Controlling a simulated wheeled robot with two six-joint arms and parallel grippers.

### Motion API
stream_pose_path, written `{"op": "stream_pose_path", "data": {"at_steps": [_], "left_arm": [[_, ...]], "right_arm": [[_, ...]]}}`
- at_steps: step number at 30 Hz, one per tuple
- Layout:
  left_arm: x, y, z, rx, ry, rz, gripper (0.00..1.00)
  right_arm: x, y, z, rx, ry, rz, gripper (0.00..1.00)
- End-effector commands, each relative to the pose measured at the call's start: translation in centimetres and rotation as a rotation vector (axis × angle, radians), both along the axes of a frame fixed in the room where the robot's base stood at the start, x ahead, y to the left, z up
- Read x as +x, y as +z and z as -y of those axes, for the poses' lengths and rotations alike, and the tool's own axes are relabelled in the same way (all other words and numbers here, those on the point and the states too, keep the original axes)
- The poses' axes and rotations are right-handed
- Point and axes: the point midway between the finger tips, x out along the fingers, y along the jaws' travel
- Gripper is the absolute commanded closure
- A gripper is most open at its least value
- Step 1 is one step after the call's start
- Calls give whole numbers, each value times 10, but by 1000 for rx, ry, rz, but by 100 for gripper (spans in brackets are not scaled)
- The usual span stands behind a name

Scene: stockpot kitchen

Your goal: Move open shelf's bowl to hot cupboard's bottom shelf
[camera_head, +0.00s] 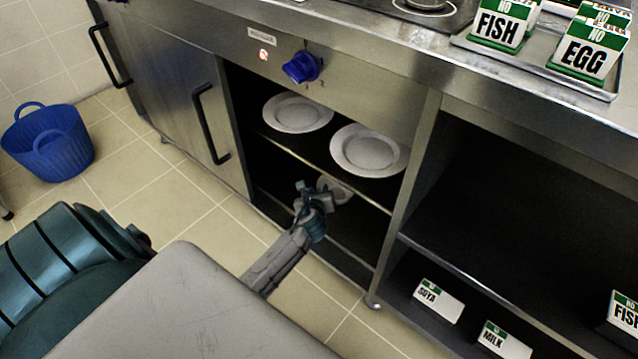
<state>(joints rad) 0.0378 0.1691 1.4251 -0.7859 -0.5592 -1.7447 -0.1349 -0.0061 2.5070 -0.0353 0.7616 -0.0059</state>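A small pale bowl (341,190) shows inside the hot cupboard, below the shelf with the plates. My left gripper (314,198) reaches into the cupboard opening and is right at the bowl's near left side, hiding part of its rim. I cannot tell whether the fingers are closed on the rim or apart, or whether the bowl rests on the shelf. The hot cupboard's bottom shelf (345,248) is dark and runs below the gripper. My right gripper is not in view.
Two white plates (297,113) (368,151) lie on the shelf above the bowl. The cupboard door (178,110) is at the left. The open shelf unit (520,215) at the right holds several allergen signs (438,300). A blue basket (47,145) stands on the floor.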

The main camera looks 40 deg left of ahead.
Motion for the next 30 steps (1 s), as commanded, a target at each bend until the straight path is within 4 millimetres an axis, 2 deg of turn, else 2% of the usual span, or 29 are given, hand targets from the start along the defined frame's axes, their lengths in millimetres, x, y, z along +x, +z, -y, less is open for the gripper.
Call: {"op": "stream_pose_path", "data": {"at_steps": [1,6,12,30], "left_arm": [[-12,10,6,-2,0,-2,67],[-39,22,22,-2,1,-2,67],[-59,30,33,-1,1,-1,67],[-63,32,36,-5,1,4,67]], "right_arm": [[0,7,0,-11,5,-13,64],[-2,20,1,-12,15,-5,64],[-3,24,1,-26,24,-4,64],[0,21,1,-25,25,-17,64]]}}
